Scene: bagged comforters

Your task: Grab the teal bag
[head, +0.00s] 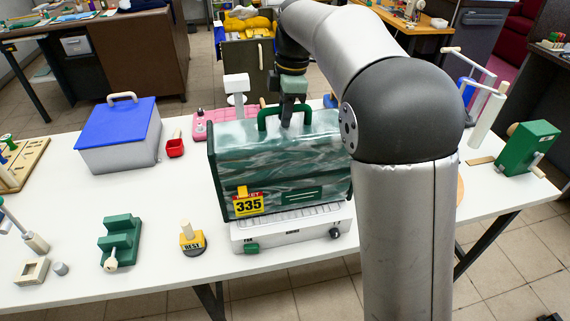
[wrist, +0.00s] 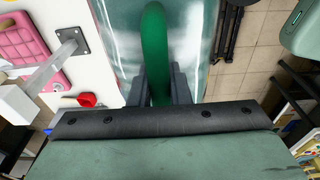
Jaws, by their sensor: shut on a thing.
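The teal bag (head: 270,165) is a see-through bag with dark green edges and a green handle, in the middle of the head view. A yellow tag reading 335 hangs on its front. It stands upright on or just above a white and grey case (head: 292,232); I cannot tell whether they touch. My gripper (head: 288,112) is above the bag, shut on its handle. In the wrist view the green handle (wrist: 155,45) runs between my two fingers (wrist: 160,85), with the clear top of the bag (wrist: 118,30) beyond. My arm hides the bag's right end.
A grey box with a blue lid (head: 118,130) stands to the left. A small red scoop (head: 175,146), a green stepped block (head: 121,240) and a yellow-based stamp (head: 191,240) lie on the white table (head: 75,215). A green box (head: 527,147) stands at the right.

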